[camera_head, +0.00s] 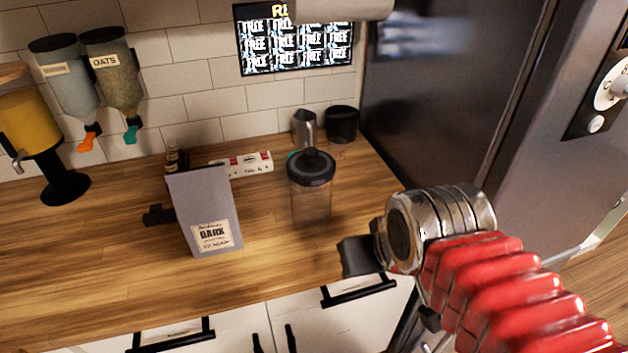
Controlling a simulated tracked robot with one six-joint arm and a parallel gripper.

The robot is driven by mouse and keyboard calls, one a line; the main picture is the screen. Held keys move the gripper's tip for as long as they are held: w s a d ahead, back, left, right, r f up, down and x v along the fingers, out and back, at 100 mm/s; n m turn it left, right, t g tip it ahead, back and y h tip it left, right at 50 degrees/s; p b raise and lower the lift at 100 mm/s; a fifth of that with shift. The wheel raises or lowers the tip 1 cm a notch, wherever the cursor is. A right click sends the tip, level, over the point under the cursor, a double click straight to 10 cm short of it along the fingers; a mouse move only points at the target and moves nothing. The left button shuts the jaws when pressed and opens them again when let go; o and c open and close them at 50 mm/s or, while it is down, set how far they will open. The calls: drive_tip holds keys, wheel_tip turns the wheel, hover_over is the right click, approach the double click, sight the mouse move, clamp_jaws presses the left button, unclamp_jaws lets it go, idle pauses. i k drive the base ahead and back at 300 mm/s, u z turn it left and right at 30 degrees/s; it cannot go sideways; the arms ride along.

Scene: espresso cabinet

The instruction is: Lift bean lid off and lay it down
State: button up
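A clear canister (312,206) stands upright on the wooden counter, right of the grey bag. Its dark round lid (311,170) with a raised knob sits on top of it. The canister's contents are hard to make out. My gripper (360,256) is at the front edge of the counter, to the right of the canister and nearer the camera, apart from it. Only a dark finger part shows past the metal wrist; the rest is hidden, so its opening cannot be told. Nothing shows held in it.
A grey bag marked DARK (205,205) stands left of the canister. The wooden counter (90,265) is clear at the front left. A dark tall panel (440,100) rises on the right.

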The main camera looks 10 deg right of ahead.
sight(323, 171)
drive_tip(key=k, duration=1.45)
drive_tip(key=u, duration=0.8)
drive_tip(key=i, duration=1.65)
